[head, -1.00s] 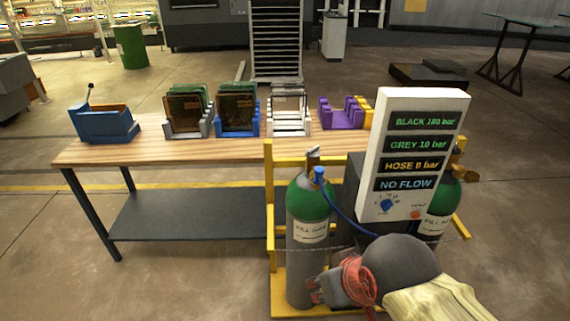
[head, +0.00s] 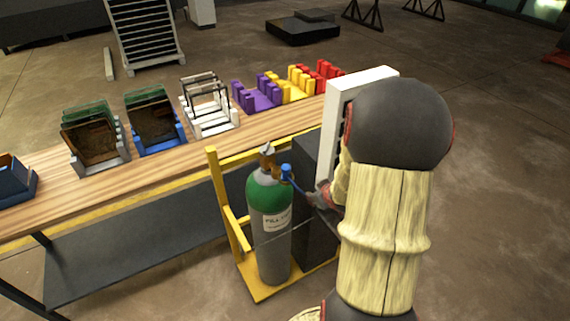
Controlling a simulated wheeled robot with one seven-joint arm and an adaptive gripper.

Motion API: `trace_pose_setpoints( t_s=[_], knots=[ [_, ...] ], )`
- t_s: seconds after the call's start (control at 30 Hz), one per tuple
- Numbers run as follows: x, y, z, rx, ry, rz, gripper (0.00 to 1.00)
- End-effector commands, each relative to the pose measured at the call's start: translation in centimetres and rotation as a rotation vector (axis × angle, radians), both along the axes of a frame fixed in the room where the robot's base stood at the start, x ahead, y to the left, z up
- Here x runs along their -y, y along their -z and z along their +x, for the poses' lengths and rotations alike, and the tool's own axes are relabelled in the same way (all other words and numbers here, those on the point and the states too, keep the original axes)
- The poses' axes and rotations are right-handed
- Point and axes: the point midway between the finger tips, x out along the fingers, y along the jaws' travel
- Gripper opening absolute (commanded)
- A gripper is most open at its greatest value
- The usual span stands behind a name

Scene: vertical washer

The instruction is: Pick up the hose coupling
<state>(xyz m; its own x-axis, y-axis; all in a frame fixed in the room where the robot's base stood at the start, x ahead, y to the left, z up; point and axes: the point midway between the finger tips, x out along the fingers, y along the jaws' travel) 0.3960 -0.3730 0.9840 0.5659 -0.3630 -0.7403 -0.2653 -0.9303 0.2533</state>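The hose coupling (head: 286,170) is a small blue piece beside the valve at the top of a green-and-grey gas cylinder (head: 272,230). A blue hose runs from it down to the right, towards my arm. My gripper (head: 314,199) shows as a small grey shape just below and to the right of the coupling, apart from it in the picture. My arm hides much of it, and its finger opening cannot be made out.
The cylinder stands in a yellow cart (head: 232,232) beside a dark box (head: 306,235). A wooden bench (head: 150,180) behind holds blue, white, purple, yellow and red racks. Open floor (head: 500,200) lies to the right.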

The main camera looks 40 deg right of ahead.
Motion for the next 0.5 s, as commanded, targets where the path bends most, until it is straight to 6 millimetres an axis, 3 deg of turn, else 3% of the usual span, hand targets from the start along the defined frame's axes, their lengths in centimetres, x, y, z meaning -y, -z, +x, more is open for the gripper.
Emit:
trace_pose_setpoints(
  t_s=[0.07,0.17,0.33,0.5],
  knots=[
    [1.3,1.7,-1.2,0.072,-0.017,0.035,0.39],
    [0.9,1.8,-0.2,0.224,-0.095,0.047,0.39],
    [-1.9,-1.3,2.3,0.513,-0.242,0.069,0.39],
    [-4.4,-4.8,2.8,0.725,-0.334,0.098,0.39]
  ],
)
